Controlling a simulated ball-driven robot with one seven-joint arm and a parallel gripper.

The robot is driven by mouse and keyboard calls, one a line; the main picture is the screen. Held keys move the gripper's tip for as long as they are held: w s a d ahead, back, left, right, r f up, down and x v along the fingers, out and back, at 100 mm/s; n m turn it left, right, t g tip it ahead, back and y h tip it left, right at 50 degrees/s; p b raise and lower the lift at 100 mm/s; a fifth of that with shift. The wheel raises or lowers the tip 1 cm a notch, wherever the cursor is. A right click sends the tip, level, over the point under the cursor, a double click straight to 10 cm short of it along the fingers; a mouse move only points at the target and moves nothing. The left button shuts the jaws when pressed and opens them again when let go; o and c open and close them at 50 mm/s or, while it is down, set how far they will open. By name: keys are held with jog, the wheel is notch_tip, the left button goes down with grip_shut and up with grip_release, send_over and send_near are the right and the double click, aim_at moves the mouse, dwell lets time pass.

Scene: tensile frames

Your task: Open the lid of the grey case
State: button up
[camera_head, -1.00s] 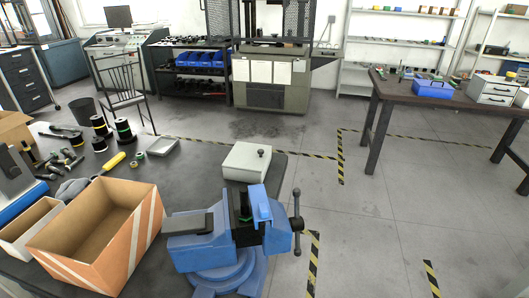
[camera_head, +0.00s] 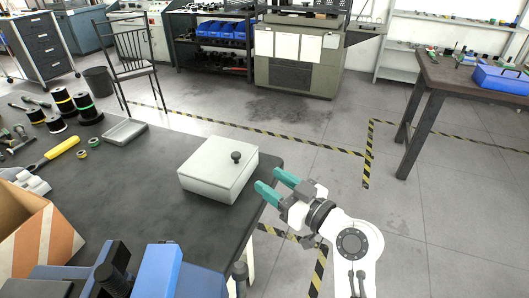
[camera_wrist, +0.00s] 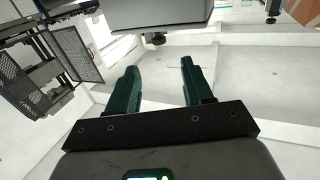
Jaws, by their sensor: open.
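The grey case (camera_head: 205,180) sits near the right edge of the dark table, with its lid shut. A dark round knob (camera_head: 236,157) stands on the lid near its right side. My gripper (camera_head: 271,182) has green fingers spread open and empty. It is just right of the case, apart from it, with the fingertips pointing toward it. In the wrist view the case (camera_wrist: 160,12) is at the top, with the knob (camera_wrist: 154,38) ahead of the gap between my fingers (camera_wrist: 160,66).
A blue vise (camera_head: 155,272) stands at the table's front, left of my arm. An open cardboard box (camera_head: 40,240) is at the left. A small grey tray (camera_head: 125,132), wire spools (camera_head: 85,104) and a yellow-handled tool (camera_head: 62,147) lie farther back. The tabletop left of the case is clear.

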aim_at(239, 157)
jog(key=x, duration=1.1)
jog(key=shift+w+r, duration=0.1)
jog(key=shift+r, duration=0.1)
grip_shut()
dwell(0.4)
